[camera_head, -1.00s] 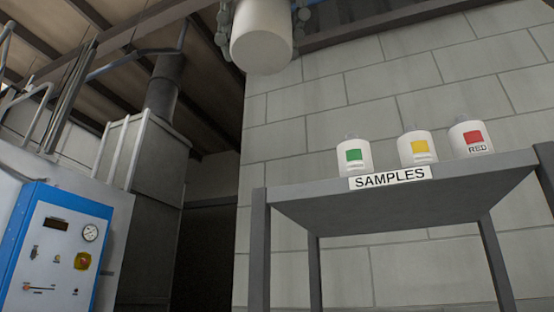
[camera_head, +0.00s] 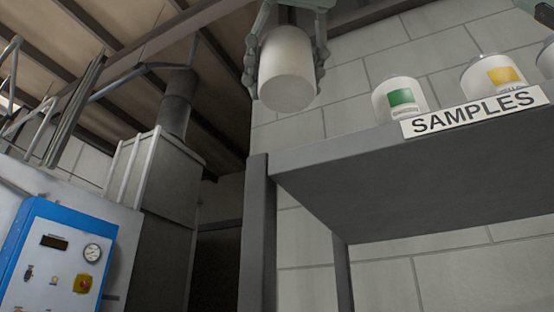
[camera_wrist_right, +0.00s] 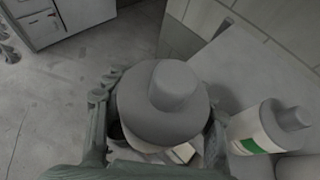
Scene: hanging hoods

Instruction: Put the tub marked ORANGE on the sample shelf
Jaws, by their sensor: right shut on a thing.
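My right gripper (camera_head: 285,78) is shut around a plain white tub (camera_head: 287,55) with its fingers on both sides. No label shows on the tub, so its marking cannot be read. My left gripper is not in view.
A green-labelled tub (camera_head: 401,99) and a yellow-labelled tub (camera_head: 493,75) stand on the shelf behind the SAMPLES sign (camera_head: 474,112). Another tub (camera_head: 546,60) is cut off at the right edge. The shelf's left end looks free. A blue control panel (camera_head: 58,265) stands at lower left.

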